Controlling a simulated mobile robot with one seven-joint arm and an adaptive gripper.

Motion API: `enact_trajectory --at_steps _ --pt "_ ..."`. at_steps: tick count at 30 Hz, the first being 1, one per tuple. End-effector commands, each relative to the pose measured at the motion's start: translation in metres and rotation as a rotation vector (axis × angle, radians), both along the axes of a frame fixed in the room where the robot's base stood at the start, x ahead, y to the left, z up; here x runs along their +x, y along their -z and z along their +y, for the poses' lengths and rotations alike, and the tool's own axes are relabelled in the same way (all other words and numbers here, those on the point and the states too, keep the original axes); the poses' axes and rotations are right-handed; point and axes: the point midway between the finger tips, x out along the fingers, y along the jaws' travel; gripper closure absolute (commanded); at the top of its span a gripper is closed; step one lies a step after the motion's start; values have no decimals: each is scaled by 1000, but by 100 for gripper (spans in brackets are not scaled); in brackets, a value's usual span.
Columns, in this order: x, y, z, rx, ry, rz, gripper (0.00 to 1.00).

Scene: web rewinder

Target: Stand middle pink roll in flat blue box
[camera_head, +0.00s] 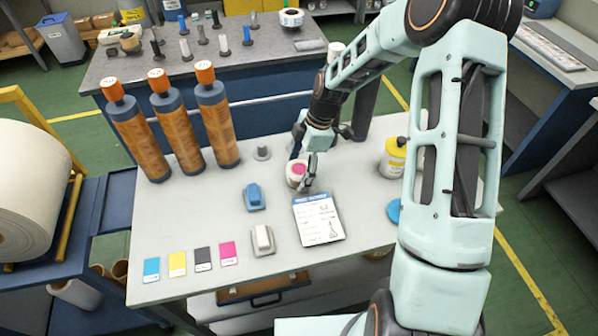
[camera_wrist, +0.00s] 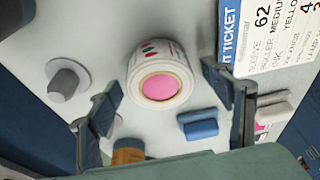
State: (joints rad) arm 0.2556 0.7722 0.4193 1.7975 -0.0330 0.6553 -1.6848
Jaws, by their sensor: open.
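A short white roll with a pink core stands on the white table in the head view (camera_head: 297,171), partly behind my gripper (camera_head: 303,162). In the wrist view the roll (camera_wrist: 161,68) shows its pink end and small coloured marks on its side. My gripper (camera_wrist: 160,82) is open, with one finger on each side of the roll. I see no contact, though the exact gap is unclear. I cannot make out a flat blue box for certain; a small blue block-like item (camera_head: 254,196) lies left of the roll, and it also shows in the wrist view (camera_wrist: 198,124).
A printed job ticket (camera_head: 318,219) lies near the roll. A grey peg (camera_head: 262,153) stands to its left. Three tall orange-and-blue cylinders (camera_head: 172,125) stand at the left.

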Motion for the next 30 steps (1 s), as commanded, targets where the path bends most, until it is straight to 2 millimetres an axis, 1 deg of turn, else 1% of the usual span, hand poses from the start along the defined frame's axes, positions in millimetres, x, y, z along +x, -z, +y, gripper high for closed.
enact_trajectory --at_steps 5,6,18,19,20,26,30 --pt "0 1 0 0 0 0 26" --pt "0 1 0 0 0 0 29" --pt "0 0 0 0 0 0 73" --pt "0 0 0 0 0 0 74" --pt "0 0 0 0 0 0 79" --pt "0 -1 0 0 0 0 79" --pt "0 -6 0 0 -1 -1 79"
